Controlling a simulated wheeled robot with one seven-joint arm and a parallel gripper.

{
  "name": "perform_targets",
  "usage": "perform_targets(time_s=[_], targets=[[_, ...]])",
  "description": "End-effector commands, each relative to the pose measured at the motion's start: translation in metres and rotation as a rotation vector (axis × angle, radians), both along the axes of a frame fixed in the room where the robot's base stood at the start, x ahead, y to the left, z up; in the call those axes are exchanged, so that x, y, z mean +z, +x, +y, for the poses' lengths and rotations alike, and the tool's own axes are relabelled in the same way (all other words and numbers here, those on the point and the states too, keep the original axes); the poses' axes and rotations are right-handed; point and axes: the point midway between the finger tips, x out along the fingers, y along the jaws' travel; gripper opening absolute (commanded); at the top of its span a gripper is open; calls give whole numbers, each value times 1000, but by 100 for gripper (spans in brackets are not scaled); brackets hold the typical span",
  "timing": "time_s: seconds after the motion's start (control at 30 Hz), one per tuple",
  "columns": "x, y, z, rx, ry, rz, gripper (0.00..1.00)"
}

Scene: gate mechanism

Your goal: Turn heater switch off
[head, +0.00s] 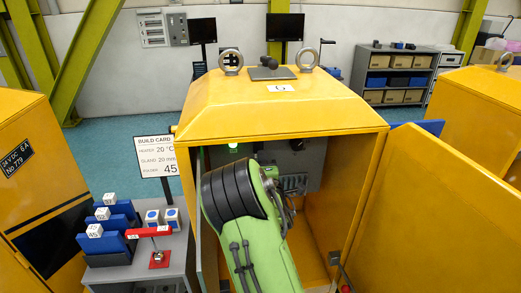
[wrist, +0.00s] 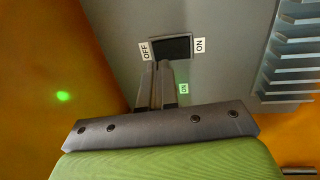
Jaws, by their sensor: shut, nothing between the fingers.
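The heater switch (wrist: 172,48) is a dark rectangular rocker on the grey back panel, with an OFF label (wrist: 145,49) on its left and an ON label (wrist: 199,46) on its right in the wrist view. A small green-lit ON sign (wrist: 184,88) shows below it. My gripper (wrist: 157,66) is shut and empty, with its fingertips just below the switch's OFF side. I cannot tell whether they touch it. In the head view my green arm reaches into the yellow cabinet (head: 270,115) and hides the switch and gripper.
The cabinet's open door (head: 440,215) stands to the right. Grey fins (wrist: 285,50) stick out right of the switch in the wrist view.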

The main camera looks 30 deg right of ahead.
Motion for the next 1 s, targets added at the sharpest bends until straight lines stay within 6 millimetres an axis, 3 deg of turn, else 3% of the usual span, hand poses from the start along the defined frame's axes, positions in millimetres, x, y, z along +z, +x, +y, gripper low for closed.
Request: perform_targets(time_s=[0.1, 0.3, 1.0], targets=[[0, 21, -10, 0, 0, -1, 0], [4, 38, -19, -1, 1, 1, 0], [16, 46, -22, 0, 34, 72, 0]])
